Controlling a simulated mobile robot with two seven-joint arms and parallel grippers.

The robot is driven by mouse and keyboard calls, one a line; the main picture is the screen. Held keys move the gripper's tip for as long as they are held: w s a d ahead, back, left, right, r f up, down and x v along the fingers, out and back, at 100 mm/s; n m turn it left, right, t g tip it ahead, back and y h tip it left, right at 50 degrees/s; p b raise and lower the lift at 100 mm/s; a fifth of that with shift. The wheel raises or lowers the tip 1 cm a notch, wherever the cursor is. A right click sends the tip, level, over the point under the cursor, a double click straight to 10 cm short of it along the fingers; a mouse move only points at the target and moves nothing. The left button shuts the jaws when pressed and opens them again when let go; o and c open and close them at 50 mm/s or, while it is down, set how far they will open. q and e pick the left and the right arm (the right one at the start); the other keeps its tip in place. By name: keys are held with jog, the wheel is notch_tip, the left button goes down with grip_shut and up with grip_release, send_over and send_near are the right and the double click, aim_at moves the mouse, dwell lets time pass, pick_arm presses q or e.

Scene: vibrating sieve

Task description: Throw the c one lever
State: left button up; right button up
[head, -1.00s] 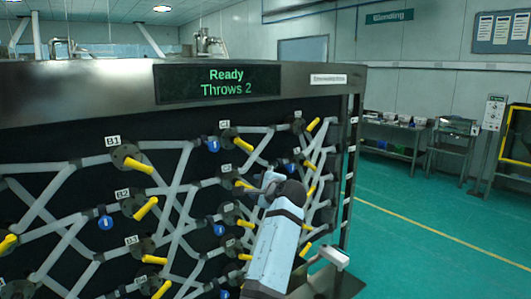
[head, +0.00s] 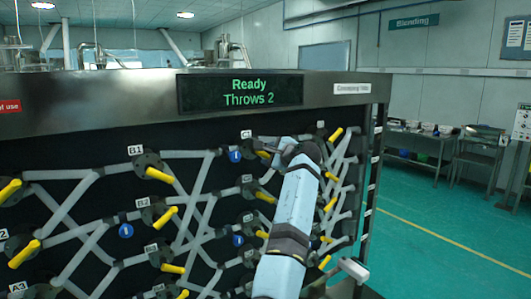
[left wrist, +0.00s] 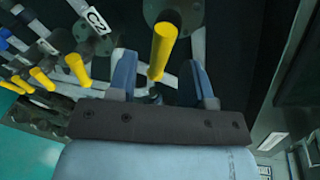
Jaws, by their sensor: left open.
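The C1 lever is a yellow handle (head: 263,154) on a dark round hub, just right of the C1 label (head: 246,134) at the top of the panel. My left gripper (head: 277,150) is at this lever, reaching up from below and partly covering its surroundings. In the left wrist view, a yellow lever (left wrist: 163,50) stands between the two blue fingers of my open gripper (left wrist: 158,80). Gaps show on both sides near the fingertips. A C2 label (left wrist: 97,20) lies to its left there. My right gripper is not in view.
Other yellow levers surround it, including the B1 lever (head: 159,174) on the left and one at the upper right (head: 337,134). Pale pipes cross the dark panel. The display (head: 240,92) reads "Ready, Throws 2". Open green floor (head: 440,235) lies to the right.

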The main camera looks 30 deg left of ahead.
aim_at(266, 155)
pick_arm(q)
jog(key=shift+x, duration=1.6)
jog(key=shift+d, duration=0.1)
jog(key=c, duration=0.7)
jog(key=shift+f, duration=0.1)
